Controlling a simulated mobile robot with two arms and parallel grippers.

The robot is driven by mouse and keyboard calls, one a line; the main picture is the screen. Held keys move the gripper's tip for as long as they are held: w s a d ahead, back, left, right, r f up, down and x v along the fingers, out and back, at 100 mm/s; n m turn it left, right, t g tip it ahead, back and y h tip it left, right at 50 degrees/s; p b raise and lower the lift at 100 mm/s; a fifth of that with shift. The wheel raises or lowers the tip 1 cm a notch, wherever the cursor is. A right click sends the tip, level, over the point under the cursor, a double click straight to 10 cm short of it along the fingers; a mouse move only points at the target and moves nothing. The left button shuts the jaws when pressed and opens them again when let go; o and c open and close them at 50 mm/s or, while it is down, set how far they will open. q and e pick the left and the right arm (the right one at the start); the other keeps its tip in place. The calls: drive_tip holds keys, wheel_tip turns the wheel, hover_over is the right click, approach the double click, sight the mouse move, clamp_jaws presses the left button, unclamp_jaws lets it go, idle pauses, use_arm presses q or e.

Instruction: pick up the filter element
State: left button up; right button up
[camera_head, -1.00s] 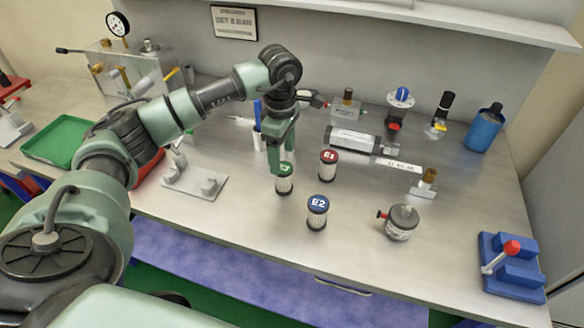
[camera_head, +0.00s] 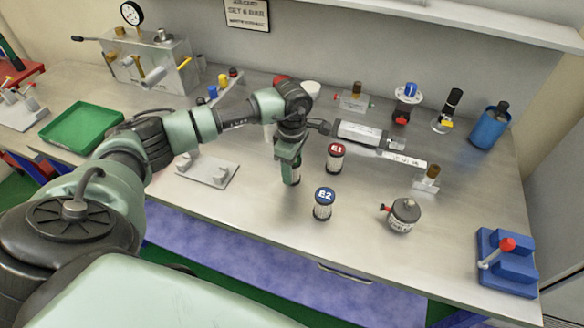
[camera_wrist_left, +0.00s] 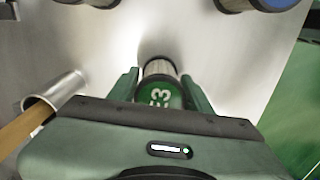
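The green-capped filter element marked E3 (camera_wrist_left: 161,72) stands upright between the two fingers of my left gripper (camera_wrist_left: 161,82) in the left wrist view. The fingers lie close against its sides and look shut on it. In the head view this element (camera_head: 292,178) shows just below the fingers of the left gripper (camera_head: 290,162), at about table height. A red-capped filter element E1 (camera_head: 335,158) stands to its right and a blue-capped one E2 (camera_head: 323,203) stands in front. My right gripper is out of view.
A grey holder with upright prongs (camera_head: 207,171) lies left of the gripper. A clear cylinder housing (camera_head: 360,133) lies behind E1. A round grey canister (camera_head: 403,215) stands right of E2. A green tray (camera_head: 82,127) is far left and a blue clamp block (camera_head: 508,262) far right.

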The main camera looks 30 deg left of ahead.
use_arm(q)
drive_tip(key=c, duration=0.8)
drive_tip(key=shift+c, duration=0.2)
drive_tip(key=shift+r, duration=0.55)
wheel_tip(320, 180, up, 19)
drive_tip(key=b, duration=0.4)
drive_tip(key=shift+b, duration=0.4)
drive_tip(key=shift+f, duration=0.1)
